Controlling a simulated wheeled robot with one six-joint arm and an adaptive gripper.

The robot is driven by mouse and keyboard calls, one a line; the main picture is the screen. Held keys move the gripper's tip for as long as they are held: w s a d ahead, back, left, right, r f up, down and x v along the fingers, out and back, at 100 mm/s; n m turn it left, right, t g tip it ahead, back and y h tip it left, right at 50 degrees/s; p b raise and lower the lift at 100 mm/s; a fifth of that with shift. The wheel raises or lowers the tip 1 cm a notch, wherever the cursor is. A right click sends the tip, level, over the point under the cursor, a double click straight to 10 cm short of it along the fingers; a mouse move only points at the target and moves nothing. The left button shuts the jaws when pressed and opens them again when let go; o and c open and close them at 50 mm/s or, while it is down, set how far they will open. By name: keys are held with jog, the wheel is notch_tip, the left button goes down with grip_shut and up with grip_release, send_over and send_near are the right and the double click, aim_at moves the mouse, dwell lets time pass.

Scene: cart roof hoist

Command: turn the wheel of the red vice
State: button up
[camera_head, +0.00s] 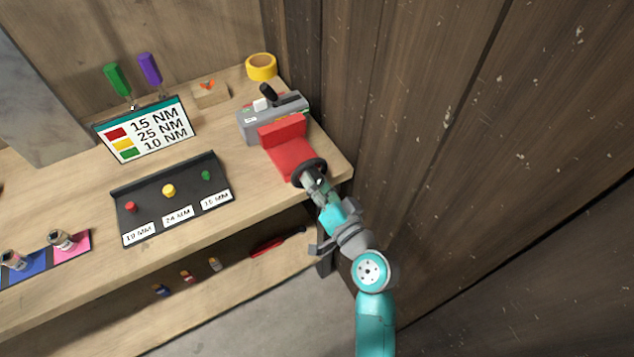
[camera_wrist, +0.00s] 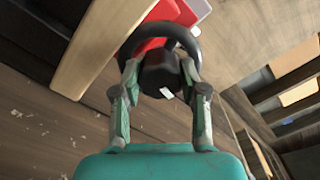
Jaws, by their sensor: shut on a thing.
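The red vice (camera_head: 286,147) sits at the right end of the workbench, and part of its red body (camera_wrist: 172,14) shows in the wrist view. Its dark round wheel (camera_head: 309,171) is on the vice's near end, and in the wrist view the wheel's rim (camera_wrist: 160,31) arches above a dark hub (camera_wrist: 160,72). My gripper (camera_head: 314,181) is at the wheel, and in the wrist view its two fingers (camera_wrist: 160,80) stand on either side of the hub, shut on the wheel. The exact contact is partly hidden by the fingers.
A wooden wall (camera_head: 430,130) rises close on the right. The bench (camera_head: 90,205) holds a torque sign (camera_head: 150,130), a black tray (camera_head: 150,228) and a yellow tape roll (camera_head: 261,66). A red tool (camera_head: 272,243) lies on the lower shelf.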

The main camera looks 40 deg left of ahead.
jog(key=shift+r+m, duration=0.15)
jog(key=shift+m, duration=0.75)
jog(key=o, duration=1.1)
jog(key=shift+w+a, duration=0.1)
jog(key=shift+a, duration=0.05)
jog(key=shift+o, duration=0.2)
jog(key=shift+d, duration=0.3)
jog(key=v, duration=1.1)
jog(key=shift+s+d, duration=0.2)
jog(key=shift+s, duration=0.05)
